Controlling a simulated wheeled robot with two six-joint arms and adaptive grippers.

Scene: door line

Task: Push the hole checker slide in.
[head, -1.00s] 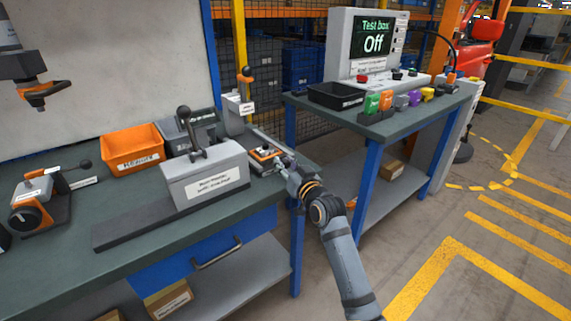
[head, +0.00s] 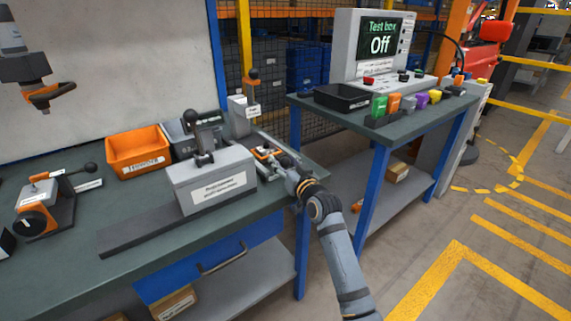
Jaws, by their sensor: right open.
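A small device with orange and grey parts (head: 264,152), which seems to be the hole checker, lies at the right end of the left bench. Its label and its slide are too small to make out. My right gripper (head: 277,161) is at its right side, fingers pointing left toward it. The gripper is open; its fingertips are close to the device, and I cannot tell whether they touch it. The gripper partly covers the device's right side. My left gripper is not in view.
A grey labelled block fixture (head: 212,183) with a black-knobbed lever stands left of the gripper. An orange bin (head: 137,151) and a grey upright post with an orange-black handle (head: 244,112) are behind. A second bench (head: 410,122) holds the test box (head: 374,45), reading Off.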

